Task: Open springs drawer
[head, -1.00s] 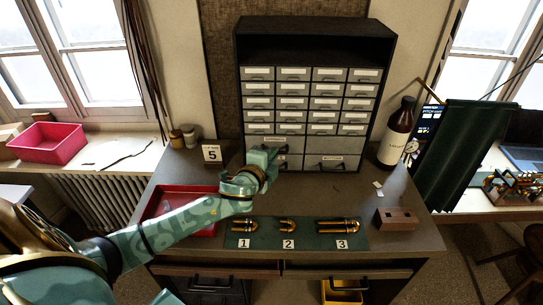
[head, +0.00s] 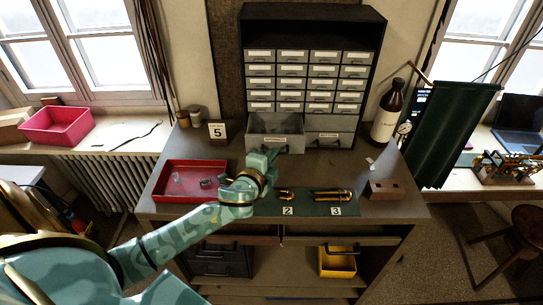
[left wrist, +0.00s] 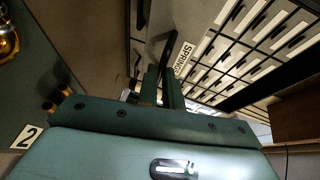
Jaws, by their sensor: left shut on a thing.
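The springs drawer (head: 262,140) is the wide grey drawer at the lower left of the cabinet, and it stands pulled out with its inside showing. My left gripper (head: 268,159) is at the drawer front, shut on the drawer's dark handle. In the left wrist view the gripper fingers (left wrist: 163,86) are close together at the handle (left wrist: 155,48), beside the label reading "SPRING" (left wrist: 184,58). The fingertips are partly hidden in the head view. My right gripper is not in view.
The black cabinet (head: 379,60) holds rows of small labelled drawers. A red tray (head: 163,178) lies left of my gripper. A green mat (head: 312,208) with brass parts lies in front. A brown bottle (head: 388,115) and a brown block (head: 383,189) are at the right.

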